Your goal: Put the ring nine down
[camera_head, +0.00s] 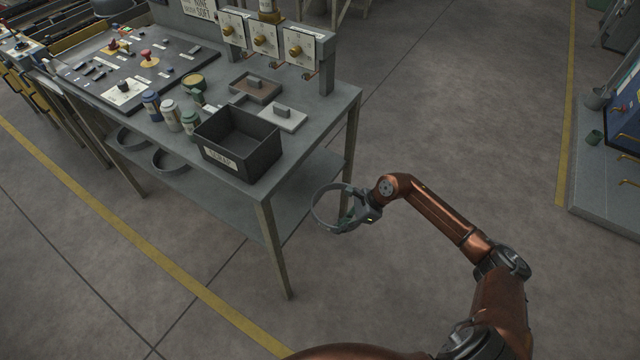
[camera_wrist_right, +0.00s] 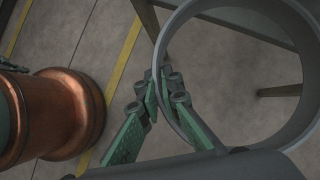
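A thin grey ring (camera_head: 314,212) is in my right gripper (camera_head: 349,215), out in the air past the near right corner of the workbench. In the right wrist view, the green fingers (camera_wrist_right: 166,97) close on the left side of the ring's wall, and the ring (camera_wrist_right: 304,112) fills the right part of the picture. The ring stands tilted, with the floor showing through it. No number is readable on it.
The grey workbench (camera_head: 330,108) carries a dark open bin (camera_head: 243,163), several small jars and a control panel (camera_head: 128,68). Two more rings, one left (camera_head: 127,143) and one right (camera_head: 158,165), lie on its lower shelf (camera_head: 295,198). Bench legs stand near the held ring.

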